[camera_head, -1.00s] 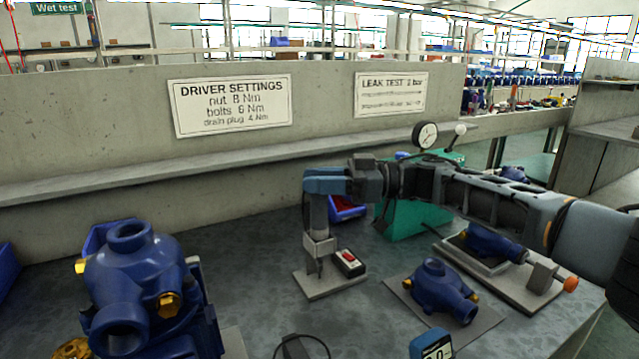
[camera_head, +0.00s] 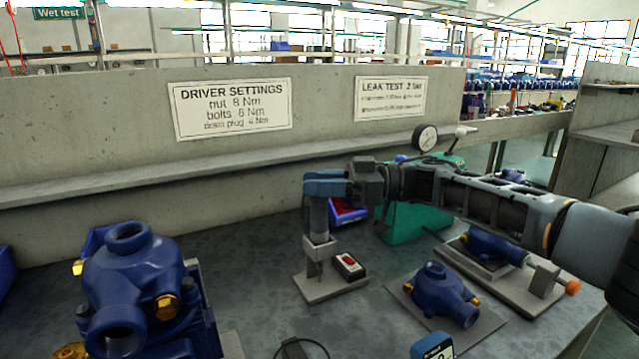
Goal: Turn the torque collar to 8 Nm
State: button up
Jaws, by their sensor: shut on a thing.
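My gripper (camera_head: 327,183) reaches in from the right, above a grey stand (camera_head: 335,284) on the bench. It is shut on the top of an upright grey driver (camera_head: 319,220), which stands in the holder of the stand. The torque collar cannot be made out clearly; the fingers hide the driver's upper part. A small grey box with a red button (camera_head: 348,263) sits on the stand's base. A blue display unit (camera_head: 432,346) is cut off by the bottom edge, and its reading is not clear. The wall sign (camera_head: 232,107) reads nut 8 Nm, bolts 6 Nm, drain plug 4 Nm.
A large blue pump (camera_head: 130,285) with brass fittings stands at the left. A smaller blue pump body (camera_head: 440,290) lies on a grey mat right of the stand. A green leak test unit (camera_head: 408,222) with a gauge (camera_head: 425,138) is behind my arm. Bare bench lies left of the stand.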

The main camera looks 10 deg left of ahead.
jog(key=o, duration=1)
jog(key=shift+c, duration=0.2)
jog(key=w+d, duration=0.1)
jog(key=d, duration=0.6)
jog(key=shift+d, duration=0.35)
